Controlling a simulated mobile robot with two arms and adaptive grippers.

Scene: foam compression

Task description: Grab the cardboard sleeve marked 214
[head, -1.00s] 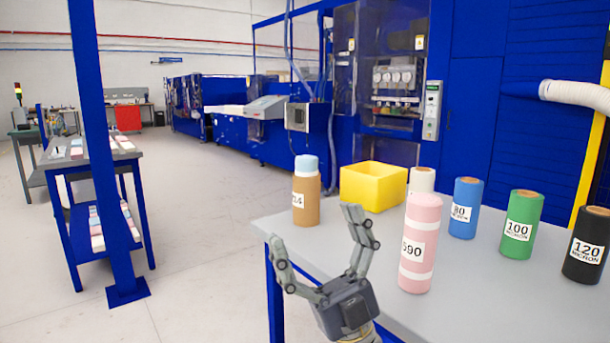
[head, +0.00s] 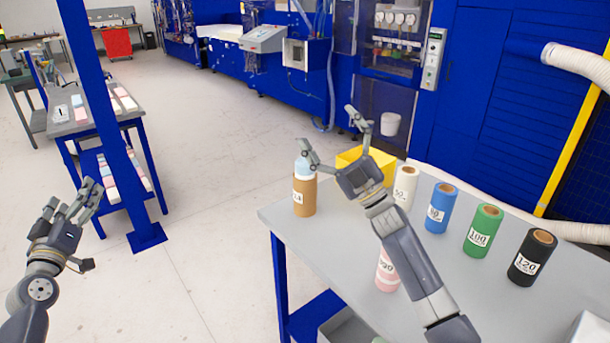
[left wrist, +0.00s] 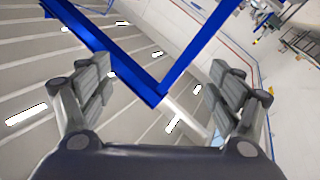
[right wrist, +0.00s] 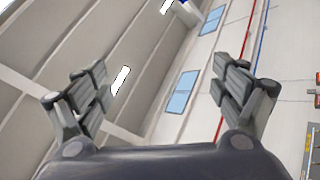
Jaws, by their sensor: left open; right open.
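The brown cardboard sleeve (head: 304,197) stands upright near the table's left edge, around a light blue roll (head: 305,168) that sticks out of its top. Its white label is partly legible, ending in 4. My right gripper (head: 325,128) is open and empty, raised up and to the right of the sleeve in the head view, apart from it as far as I can tell. My left gripper (head: 90,230) is open and empty at the far left, away from the table. The wrist views show only open fingers, ceiling and walls, without the sleeve.
A yellow bin (head: 350,157) sits behind my right gripper. White (head: 405,188), blue (head: 439,208), green (head: 482,230) and black (head: 532,257) rolls line the grey table (head: 510,305). A pink roll (head: 386,278) is partly behind my right arm. A blue post (head: 95,110) stands left.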

